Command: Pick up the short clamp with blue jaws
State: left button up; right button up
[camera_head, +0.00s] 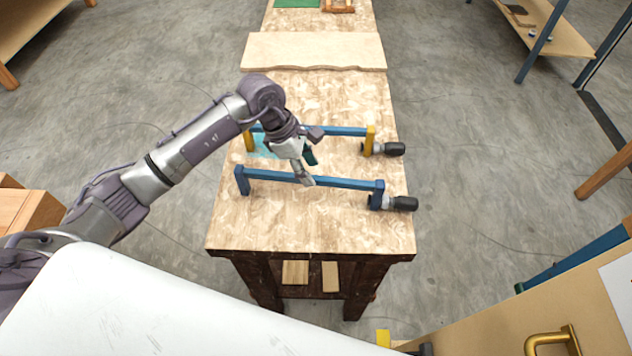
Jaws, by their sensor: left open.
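A clamp with blue jaws (340,183) lies across the near part of the workbench, its bar running left to right and its black handle at the right end. A second clamp with yellow jaws and a blue bar (345,131) lies behind it. My left gripper (309,169) is open and empty, with its fingers over the middle of the blue-jawed clamp's bar. I cannot tell whether a finger touches the bar. My left forearm and wrist hide part of the yellow-jawed clamp's bar. My right gripper is out of view.
The wooden workbench (310,228) is clear in front of the clamps. A light-blue translucent patch (263,148) lies beside the yellow jaw. A wavy-edged board (313,52) lies farther back. A wooden panel with a brass handle (553,340) is at the lower right.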

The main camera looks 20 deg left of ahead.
aim_at(316, 177)
pick_arm(q)
jog(key=p+x, duration=0.1)
jog(key=x, duration=0.3)
jog(key=shift+w+d, duration=0.1)
jog(key=shift+d, duration=0.05)
grip_shut()
